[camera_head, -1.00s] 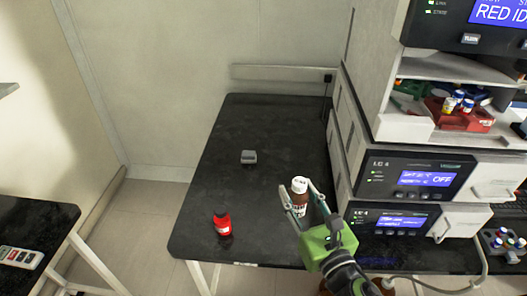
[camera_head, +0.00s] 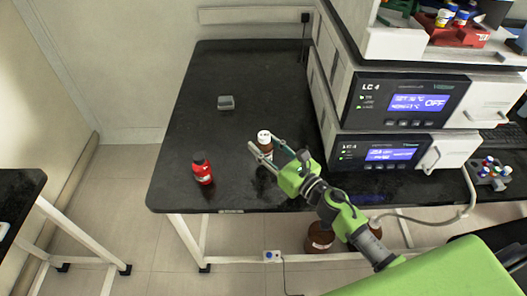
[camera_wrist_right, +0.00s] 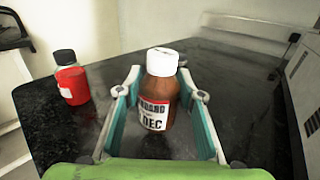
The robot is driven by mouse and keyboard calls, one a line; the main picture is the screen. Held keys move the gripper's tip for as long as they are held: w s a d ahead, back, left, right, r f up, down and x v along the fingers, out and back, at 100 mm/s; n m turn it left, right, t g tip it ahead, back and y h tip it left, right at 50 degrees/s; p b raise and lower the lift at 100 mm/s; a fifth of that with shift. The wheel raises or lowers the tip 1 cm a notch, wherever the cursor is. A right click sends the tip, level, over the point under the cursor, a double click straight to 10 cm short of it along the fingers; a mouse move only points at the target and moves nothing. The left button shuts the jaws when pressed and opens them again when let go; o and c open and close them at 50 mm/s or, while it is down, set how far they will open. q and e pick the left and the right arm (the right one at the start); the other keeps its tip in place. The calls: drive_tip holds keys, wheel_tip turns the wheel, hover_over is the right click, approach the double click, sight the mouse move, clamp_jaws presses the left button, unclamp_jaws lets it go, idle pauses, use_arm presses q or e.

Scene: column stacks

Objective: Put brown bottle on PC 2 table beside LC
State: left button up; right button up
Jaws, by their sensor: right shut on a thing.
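The brown bottle (camera_head: 266,147) with a white cap and a red-and-white label is upright between the fingers of my right gripper (camera_head: 268,153). The right gripper is shut on it, over the front part of the black table (camera_head: 215,130), left of the LC units (camera_head: 392,152). In the right wrist view the brown bottle (camera_wrist_right: 158,98) stands between both fingers with its label facing the camera. My left gripper is not in view.
A red bottle (camera_head: 203,172) stands left of the gripper near the front edge. The table behind the brown bottle is largely clear. Brown bottles (camera_head: 320,237) stand below the table. Another black table (camera_head: 17,190) is at the left.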

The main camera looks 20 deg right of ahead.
sight(270, 158)
drive_tip(key=shift+f, duration=1.4)
drive_tip(key=shift+b, duration=0.35)
drive_tip(key=shift+f, duration=0.2)
drive_tip(key=o, duration=1.4)
drive_tip(key=shift+c, duration=0.2)
drive_tip(key=shift+r, duration=0.1)
